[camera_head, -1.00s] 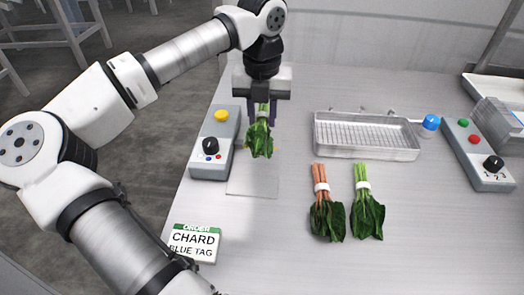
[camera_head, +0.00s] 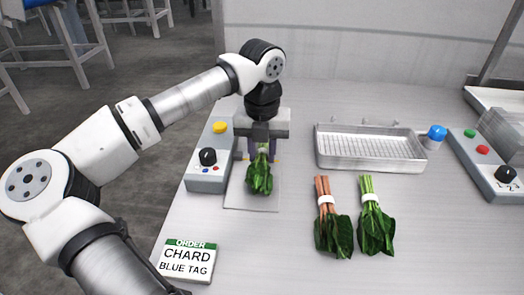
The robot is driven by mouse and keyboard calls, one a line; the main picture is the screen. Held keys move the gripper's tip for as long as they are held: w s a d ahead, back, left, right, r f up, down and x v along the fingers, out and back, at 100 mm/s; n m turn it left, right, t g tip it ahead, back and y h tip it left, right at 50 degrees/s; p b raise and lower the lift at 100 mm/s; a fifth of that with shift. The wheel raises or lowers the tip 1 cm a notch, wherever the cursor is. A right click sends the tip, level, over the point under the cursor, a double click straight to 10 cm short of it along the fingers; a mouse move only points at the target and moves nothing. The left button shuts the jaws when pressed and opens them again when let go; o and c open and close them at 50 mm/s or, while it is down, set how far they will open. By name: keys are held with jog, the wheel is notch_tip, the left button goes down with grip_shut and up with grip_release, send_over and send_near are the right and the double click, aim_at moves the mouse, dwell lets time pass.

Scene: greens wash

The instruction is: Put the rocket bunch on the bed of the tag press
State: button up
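The rocket bunch (camera_head: 260,176) is green and leafy, with its stems up under my gripper and its leaves toward the front. My gripper (camera_head: 262,154) has a finger on either side of the stems and appears shut on them; the contact is small and partly hidden. The bunch is over the bed (camera_head: 250,202) of the tag press, a thin pale plate. I cannot tell if its leaves touch the bed. The press's control box (camera_head: 210,160), with a yellow button and black knob, stands just left of the bunch.
Two other banded bunches, one red-stemmed (camera_head: 331,228) and one green-stemmed (camera_head: 375,226), lie to the right. Behind them is a wire-racked tray (camera_head: 370,163). A second control box (camera_head: 486,165) is at the far right. An order card (camera_head: 187,262) reads "CHARD BLUE TAG".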

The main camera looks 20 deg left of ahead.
aim_at(262, 151)
jog(key=o, duration=0.4)
notch_tip(262, 151, up, 12)
jog(key=shift+r, duration=0.15)
dwell(0.3)
